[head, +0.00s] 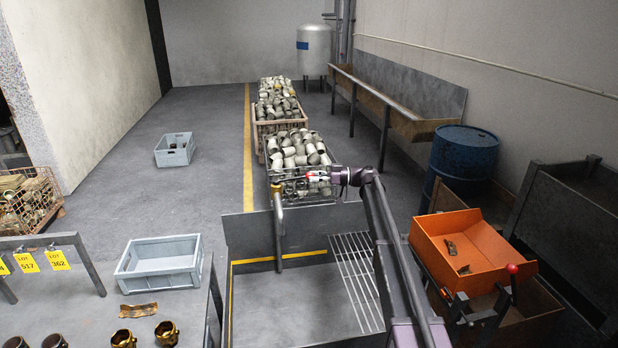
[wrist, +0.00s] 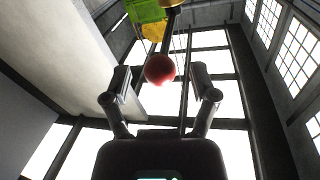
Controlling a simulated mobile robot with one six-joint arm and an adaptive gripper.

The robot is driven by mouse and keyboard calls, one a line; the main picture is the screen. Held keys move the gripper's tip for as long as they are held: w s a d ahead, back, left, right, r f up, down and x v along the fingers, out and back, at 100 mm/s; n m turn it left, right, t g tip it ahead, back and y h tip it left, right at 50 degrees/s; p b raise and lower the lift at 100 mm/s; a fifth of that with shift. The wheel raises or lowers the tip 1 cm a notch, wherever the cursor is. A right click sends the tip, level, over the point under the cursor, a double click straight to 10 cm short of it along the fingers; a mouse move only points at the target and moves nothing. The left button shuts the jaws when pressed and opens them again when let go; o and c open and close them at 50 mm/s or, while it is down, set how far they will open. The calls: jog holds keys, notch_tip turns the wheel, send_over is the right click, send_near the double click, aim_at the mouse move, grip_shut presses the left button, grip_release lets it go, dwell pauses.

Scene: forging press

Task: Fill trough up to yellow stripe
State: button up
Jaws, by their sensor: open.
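The grey trough (head: 300,305) stands in the lower middle of the head view, with a yellow stripe (head: 290,259) along its inside walls. I see its bare bottom and no clear water surface. An upright pipe (head: 278,230) stands at its back wall. My gripper (head: 318,177) is above and behind the trough's back edge, small in the head view. In the wrist view its two fingers (wrist: 160,72) are spread apart. A red ball (wrist: 159,69) on a dark rod appears between them; I cannot tell whether either finger touches it.
Crates of metal parts (head: 298,150) stand behind the trough. An orange bin (head: 465,250) and a blue drum (head: 463,153) are to the right. A table with a pale blue crate (head: 160,264) is to the left. Green and yellow parts (wrist: 147,14) show above the ball.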

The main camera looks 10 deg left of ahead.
jog(key=shift+s+a, duration=0.1)
jog(key=shift+a, duration=0.65)
grip_shut()
